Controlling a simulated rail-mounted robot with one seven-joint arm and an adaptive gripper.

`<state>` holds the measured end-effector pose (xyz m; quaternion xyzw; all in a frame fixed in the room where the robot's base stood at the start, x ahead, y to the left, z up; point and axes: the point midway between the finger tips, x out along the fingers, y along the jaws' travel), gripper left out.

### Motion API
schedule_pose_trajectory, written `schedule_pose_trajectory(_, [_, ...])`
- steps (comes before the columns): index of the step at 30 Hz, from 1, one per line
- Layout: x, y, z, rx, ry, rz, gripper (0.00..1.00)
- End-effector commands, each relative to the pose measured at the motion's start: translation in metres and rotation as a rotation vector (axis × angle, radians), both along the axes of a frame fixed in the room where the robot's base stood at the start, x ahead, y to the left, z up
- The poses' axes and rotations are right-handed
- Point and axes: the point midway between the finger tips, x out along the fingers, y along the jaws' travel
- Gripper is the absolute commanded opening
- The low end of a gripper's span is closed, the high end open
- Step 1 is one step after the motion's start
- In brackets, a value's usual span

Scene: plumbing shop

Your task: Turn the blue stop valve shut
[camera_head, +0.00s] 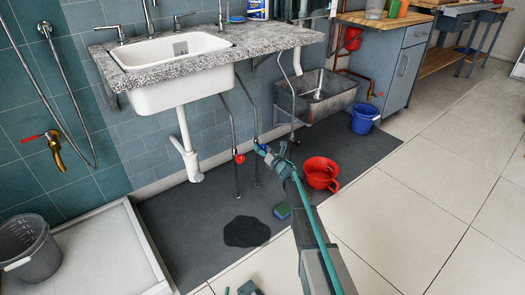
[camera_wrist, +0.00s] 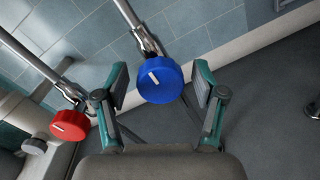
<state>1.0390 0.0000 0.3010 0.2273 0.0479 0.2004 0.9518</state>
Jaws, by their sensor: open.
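The blue stop valve (camera_wrist: 160,80) is a round ribbed knob with a white mark on its face, on a metal pipe. In the wrist view it sits between the two open fingers of my gripper (camera_wrist: 161,88), with a gap visible on each side. In the head view my gripper (camera_head: 266,151) is under the sink by the pipes, and the blue knob is mostly hidden there. A red stop valve (camera_wrist: 70,125) is left of my left finger in the wrist view. It also shows in the head view (camera_head: 239,158).
A white sink (camera_head: 180,90) and its countertop hang above. A red pot (camera_head: 320,173) and a sponge (camera_head: 283,211) lie on the dark mat (camera_head: 200,215), near a dark puddle (camera_head: 246,232). A blue bucket (camera_head: 365,118) stands to the right. The tiled floor at right is clear.

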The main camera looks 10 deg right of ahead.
Motion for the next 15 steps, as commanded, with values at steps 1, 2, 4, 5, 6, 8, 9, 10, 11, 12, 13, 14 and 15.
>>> schedule_pose_trajectory(1, [0.0001, 0.0, 0.0002, 0.0, 0.0, 0.0, 0.69])
schedule_pose_trajectory(2, [0.0, 0.0001, 0.0003, 0.0, 0.0, 0.0, 0.69])
schedule_pose_trajectory(4, [-0.0001, 0.0, 0.0004, 0.0, 0.0, 0.0, 0.69])
schedule_pose_trajectory(5, [-0.0002, -0.0001, 0.0003, 0.0, 0.0, 0.0, 0.69])
schedule_pose_trajectory(6, [-0.0002, -0.0001, 0.0003, 0.0, 0.0, 0.0, 0.65])
schedule_pose_trajectory(8, [-0.0002, -0.0001, 0.0002, 0.0, 0.0, 0.0, 0.55])
schedule_pose_trajectory(9, [-0.0003, -0.0002, 0.0003, 0.0, 0.0, 0.0, 0.48])
schedule_pose_trajectory(10, [-0.0003, -0.0002, 0.0003, 0.0, 0.0, 0.0, 0.43])
schedule_pose_trajectory(11, [-0.0003, -0.0001, 0.0002, 0.0, 0.0, 0.0, 0.38])
schedule_pose_trajectory(12, [-0.0002, -0.0002, 0.0002, 0.0, 0.0, 0.0, 0.31])
schedule_pose_trajectory(13, [-0.0002, -0.0002, 0.0002, 0.0, 0.0, 0.0, 0.26])
schedule_pose_trajectory(14, [-0.0002, -0.0002, 0.0002, 0.0, 0.0, 0.0, 0.21])
schedule_pose_trajectory(15, [-0.0002, -0.0002, 0.0002, 0.0, 0.0, 0.0, 0.14])
